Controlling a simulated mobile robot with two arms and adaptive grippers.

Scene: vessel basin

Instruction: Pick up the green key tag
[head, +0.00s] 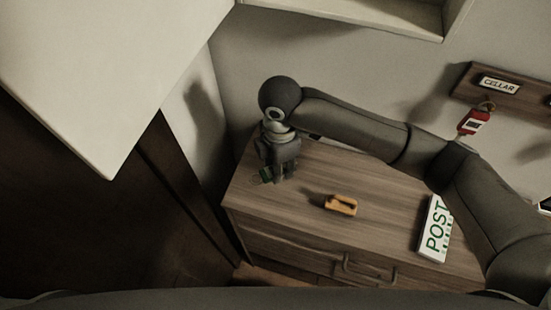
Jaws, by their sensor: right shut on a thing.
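The green key tag (265,175) is at the left end of the wooden dresser top. Only a small green part shows beside the fingers of my right gripper (279,180). The gripper points down at the dresser and is shut on the tag, and its fingers hide the rest of it. I cannot tell whether the tag still touches the wood. My left gripper is not in view.
An orange object (341,205) lies mid-dresser (310,170). A white POST sign (436,229) is to its right. A red tag (473,122) hangs from the CELLAR rack (515,88). A pale panel (110,70) fills the upper left.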

